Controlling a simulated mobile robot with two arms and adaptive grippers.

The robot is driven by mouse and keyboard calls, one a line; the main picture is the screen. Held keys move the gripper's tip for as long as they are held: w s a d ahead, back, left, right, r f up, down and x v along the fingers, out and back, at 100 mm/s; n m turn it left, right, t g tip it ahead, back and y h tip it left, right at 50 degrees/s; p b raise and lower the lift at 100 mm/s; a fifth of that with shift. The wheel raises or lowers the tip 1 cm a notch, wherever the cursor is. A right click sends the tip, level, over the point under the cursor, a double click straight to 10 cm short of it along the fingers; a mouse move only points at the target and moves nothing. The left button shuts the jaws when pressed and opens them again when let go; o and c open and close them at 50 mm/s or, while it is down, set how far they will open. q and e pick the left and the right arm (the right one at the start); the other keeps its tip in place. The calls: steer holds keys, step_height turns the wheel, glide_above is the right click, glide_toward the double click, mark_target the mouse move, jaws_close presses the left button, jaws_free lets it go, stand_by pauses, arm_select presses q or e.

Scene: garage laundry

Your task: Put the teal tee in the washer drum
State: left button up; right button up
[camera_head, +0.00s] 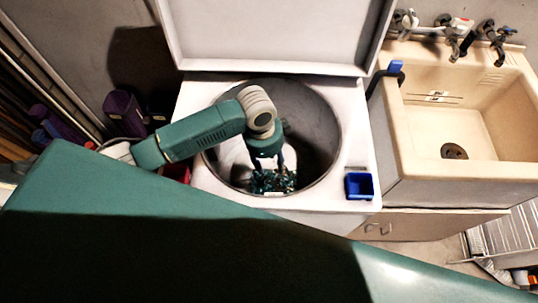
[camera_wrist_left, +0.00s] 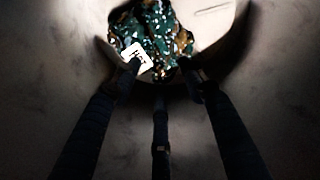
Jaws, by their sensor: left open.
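The washer (camera_head: 345,135) has its lid up, and its round drum (camera_head: 318,138) is open at the top. The teal tee (camera_head: 272,183) lies crumpled in the drum, near its front side. In the left wrist view the tee (camera_wrist_left: 165,28) shows teal with light specks, and a white tag (camera_wrist_left: 137,56) with dark print is at its near edge. My left gripper (camera_head: 267,163) reaches down into the drum just above the tee. Its dark fingers (camera_wrist_left: 162,75) are spread apart at the cloth's near edge; whether they touch it is hard to tell. My right gripper is in neither view.
The raised lid (camera_head: 270,32) stands behind the drum. A small blue tray (camera_head: 359,185) sits on the washer's front right corner. A beige sink (camera_head: 455,125) stands to the right, and purple bottles (camera_head: 124,112) stand to the left.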

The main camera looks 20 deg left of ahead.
arm_select(q)
steer(key=shift+s+a+r, duration=0.1)
steer(key=shift+r, duration=1)
steer(key=shift+a+r, duration=0.1)
steer(key=shift+r, duration=0.95)
